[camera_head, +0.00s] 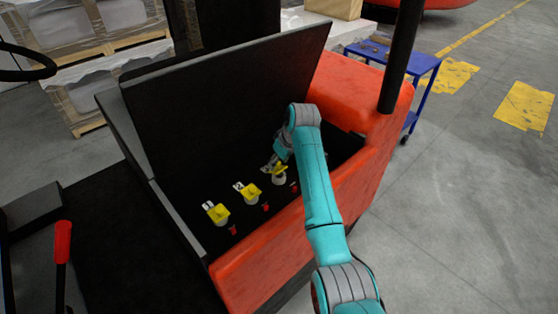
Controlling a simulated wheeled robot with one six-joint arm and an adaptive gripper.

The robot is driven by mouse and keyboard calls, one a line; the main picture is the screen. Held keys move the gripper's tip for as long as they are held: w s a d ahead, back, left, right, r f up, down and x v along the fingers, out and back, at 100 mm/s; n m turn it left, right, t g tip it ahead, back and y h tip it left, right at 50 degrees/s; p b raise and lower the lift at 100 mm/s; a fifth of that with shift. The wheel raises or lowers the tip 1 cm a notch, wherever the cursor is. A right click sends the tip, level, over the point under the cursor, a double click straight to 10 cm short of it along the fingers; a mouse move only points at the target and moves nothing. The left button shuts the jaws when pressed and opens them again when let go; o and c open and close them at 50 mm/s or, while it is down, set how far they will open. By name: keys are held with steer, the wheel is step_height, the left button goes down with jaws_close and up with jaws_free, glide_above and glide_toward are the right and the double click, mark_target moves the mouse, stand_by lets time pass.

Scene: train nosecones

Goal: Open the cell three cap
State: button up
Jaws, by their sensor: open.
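An open battery compartment (192,190) in the red vehicle holds a row of yellow caps on pale necks. The nearest yellow cap (218,214) has a white label behind it, too small to read surely. The middle cap (250,193) stands beside a label marked 2. The far cap (280,170), third in the row, is right by my gripper (270,166). My gripper is open, reaching down at this cap's left and upper side. I cannot tell whether it touches the cap. My wrist hides the third label and part of the compartment behind.
The black lid (220,95) stands raised behind the caps. The red body edge (262,248) borders the compartment in front, under my arm. Small red parts (266,207) lie before the caps. A black post (402,55) rises at the right. A blue cart (420,65) stands beyond.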

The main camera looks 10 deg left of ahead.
jaws_close()
steer(key=shift+w+a+r+g+h, duration=0.3)
steer(key=shift+w+a+g+h, duration=0.2)
steer(key=shift+g+h, duration=0.3)
steer(key=shift+w+a+g+h, duration=0.3)
steer(key=shift+w+a+h, duration=0.1)
steer(key=shift+h, duration=0.3)
steer(key=shift+g+h, duration=0.3)
jaws_free()
steer(key=shift+s, duration=0.1)
steer(key=shift+f, duration=0.1)
